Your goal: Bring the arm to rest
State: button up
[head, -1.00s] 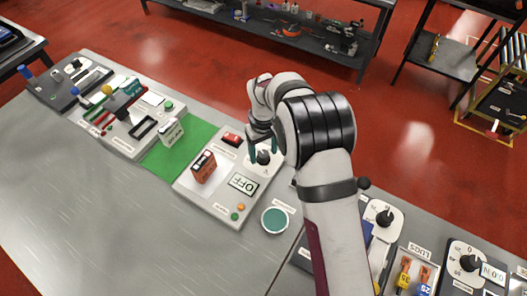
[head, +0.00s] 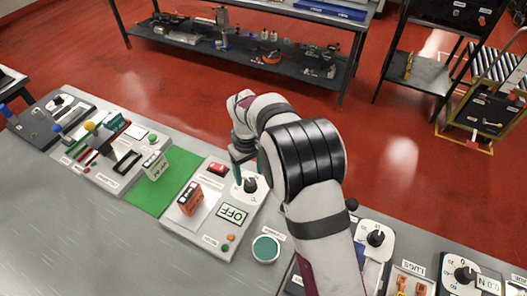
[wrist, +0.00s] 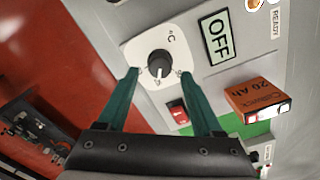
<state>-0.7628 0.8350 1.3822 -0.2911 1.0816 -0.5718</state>
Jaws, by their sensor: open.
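My gripper (wrist: 158,76) is open, with its two green fingers spread and nothing between them. In the wrist view the black dial knob (wrist: 158,64) on its white °C plate (wrist: 138,47) lies just beyond the fingertips, between them in the picture. I cannot tell whether the fingers touch it. In the head view my gripper (head: 238,178) is over the station with the OFF display (head: 233,214), beside the knob (head: 250,185). My arm reaches in from the bottom and its wrist hides part of the gripper.
An orange battery block (head: 190,199) and a red switch (head: 217,169) are on this station. A green mat (head: 178,172) and other stations lie left. A round teal-topped dish (head: 265,249) is near the arm. The grey bench (head: 110,240) is clear at front left.

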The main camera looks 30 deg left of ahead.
jog(key=shift+d+r, duration=0.1)
jog(key=s+d+r+m, duration=0.3)
jog(key=d+r+m, duration=0.3)
jog(key=d, duration=0.4)
jog(key=s+d+r+m, duration=0.3)
jog(key=d+r, duration=0.5)
jog(key=d, duration=0.2)
jog(key=s+d+m+y, duration=0.1)
jog(key=s+d+m, duration=0.3)
jog(key=s, duration=0.4)
jog(key=s+d+m, duration=0.4)
jog(key=s+d, duration=0.2)
jog(key=s, duration=0.2)
jog(key=shift+r+m+y, duration=0.3)
jog(key=shift+r+y, duration=0.05)
jog(key=shift+y, duration=0.05)
